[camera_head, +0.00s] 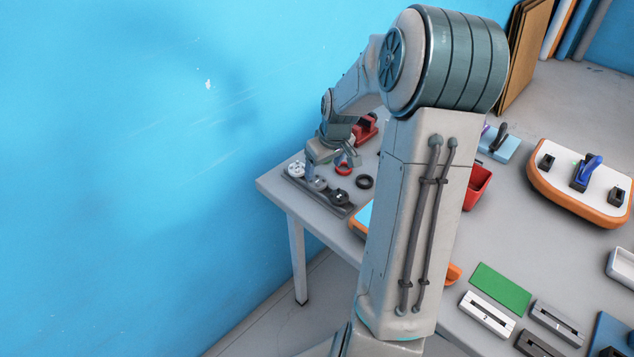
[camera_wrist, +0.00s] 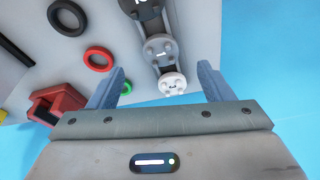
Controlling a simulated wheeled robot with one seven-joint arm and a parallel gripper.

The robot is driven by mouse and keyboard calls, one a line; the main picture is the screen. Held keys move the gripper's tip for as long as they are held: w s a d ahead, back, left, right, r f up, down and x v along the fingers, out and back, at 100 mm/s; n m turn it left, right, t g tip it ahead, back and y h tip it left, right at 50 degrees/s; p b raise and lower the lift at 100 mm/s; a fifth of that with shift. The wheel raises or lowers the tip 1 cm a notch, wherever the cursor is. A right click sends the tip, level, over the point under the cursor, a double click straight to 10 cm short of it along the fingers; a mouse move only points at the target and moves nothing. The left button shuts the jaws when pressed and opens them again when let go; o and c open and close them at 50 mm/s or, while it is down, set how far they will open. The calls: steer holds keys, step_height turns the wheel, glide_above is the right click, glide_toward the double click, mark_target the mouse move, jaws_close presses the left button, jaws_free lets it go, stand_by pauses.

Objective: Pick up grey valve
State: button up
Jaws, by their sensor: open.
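The grey valve (camera_wrist: 160,50) is a round, knobbed disc in the middle of a narrow dark tray (camera_head: 353,209). It also shows in the head view (camera_head: 319,184), partly below my gripper. A white valve (camera_wrist: 172,82) and a black valve (camera_wrist: 148,5) sit on either side of it in the same tray; they also show in the head view as white (camera_head: 296,169) and black (camera_head: 340,197). My gripper (camera_wrist: 161,67) is open, its fingers spread to either side of the valve row. Nothing is between the fingers; the remaining height above the valves is hard to tell.
A red ring (camera_wrist: 98,58) and a black ring (camera_wrist: 99,9) lie beside the tray. The blue wall (camera_head: 150,180) runs close along the table edge (camera_head: 272,192).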

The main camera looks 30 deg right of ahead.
mark_target(318, 181)
steer(key=shift+w+p+x, duration=0.15)
steer(key=shift+p+x, duration=0.1)
steer(key=shift+x, duration=1.7)
steer(key=shift+w+p+x, duration=0.1)
steer(key=shift+p+x, duration=0.1)
steer(key=shift+x, duration=1.7)
steer(key=c, duration=1.1)
